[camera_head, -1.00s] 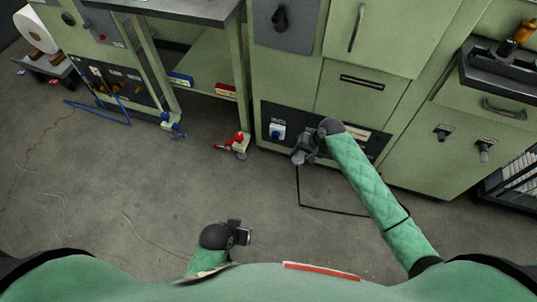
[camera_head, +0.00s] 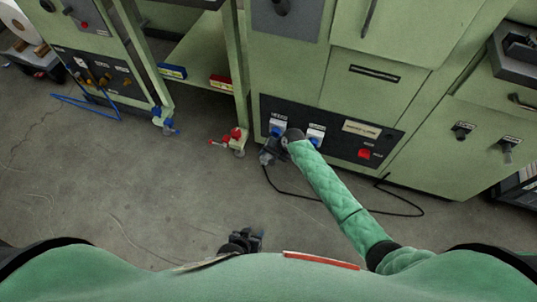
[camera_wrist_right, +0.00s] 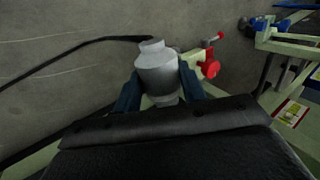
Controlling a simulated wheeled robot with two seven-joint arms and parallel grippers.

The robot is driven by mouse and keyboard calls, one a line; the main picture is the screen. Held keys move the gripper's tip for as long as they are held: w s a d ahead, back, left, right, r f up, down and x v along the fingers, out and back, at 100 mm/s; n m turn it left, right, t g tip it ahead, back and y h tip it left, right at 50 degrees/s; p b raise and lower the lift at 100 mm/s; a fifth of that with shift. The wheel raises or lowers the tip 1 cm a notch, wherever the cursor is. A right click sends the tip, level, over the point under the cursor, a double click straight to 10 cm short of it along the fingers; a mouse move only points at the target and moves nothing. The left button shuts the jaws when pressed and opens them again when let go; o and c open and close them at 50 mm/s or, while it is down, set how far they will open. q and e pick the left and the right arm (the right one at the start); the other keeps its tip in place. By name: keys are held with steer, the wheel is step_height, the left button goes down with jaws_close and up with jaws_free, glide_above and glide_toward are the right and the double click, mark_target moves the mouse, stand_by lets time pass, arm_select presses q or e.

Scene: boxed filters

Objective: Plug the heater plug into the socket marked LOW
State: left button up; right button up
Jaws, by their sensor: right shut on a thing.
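My right gripper (camera_head: 266,157) is at the dark panel (camera_head: 335,148) low on the green cabinet, just in front of the left blue-and-white socket (camera_head: 277,128). The small labels above the sockets are too small to read, so I cannot tell which says LOW. In the right wrist view the gripper is shut on the pale grey plug (camera_wrist_right: 158,70), between two blue fingers, its cable trailing left. I cannot tell whether the plug touches a socket. My left gripper (camera_head: 248,238) is low over the floor, empty; its jaw opening is unclear.
The black cable (camera_head: 405,213) loops on the floor to the panel's right end. A red switch (camera_head: 364,154) is on the panel. A red caster (camera_head: 237,135) of the workbench stands left of the panel. The floor in front is open.

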steer(key=shift+s+r+p, duration=0.1)
steer(key=shift+r+p, duration=0.05)
steer(key=shift+p, duration=0.6)
steer(key=shift+w+d+f+b, duration=0.1)
steer(key=shift+w+f+b, duration=0.1)
steer(key=shift+w+b, duration=0.15)
steer(key=shift+w+d+b, duration=0.1)
steer(key=shift+w+d, duration=0.15)
steer(key=shift+w, duration=0.55)
steer(key=shift+w+d+b, duration=0.15)
steer(key=shift+w+d, duration=0.15)
steer(key=shift+w, duration=0.5)
steer(key=shift+w+d+b, duration=0.1)
steer(key=shift+w+d, duration=0.15)
steer(key=shift+w, duration=0.55)
steer(key=shift+r+p, duration=0.1)
steer(key=shift+p, duration=1.1)
steer(key=shift+w+d+b, duration=0.25)
steer(key=shift+w+d, duration=0.05)
steer(key=shift+w, duration=0.65)
steer(key=shift+w+d+b, duration=0.2)
steer(key=shift+w+d, duration=0.1)
steer(key=shift+w, duration=0.6)
steer(key=shift+p, duration=0.35)
steer(key=o, duration=1.2)
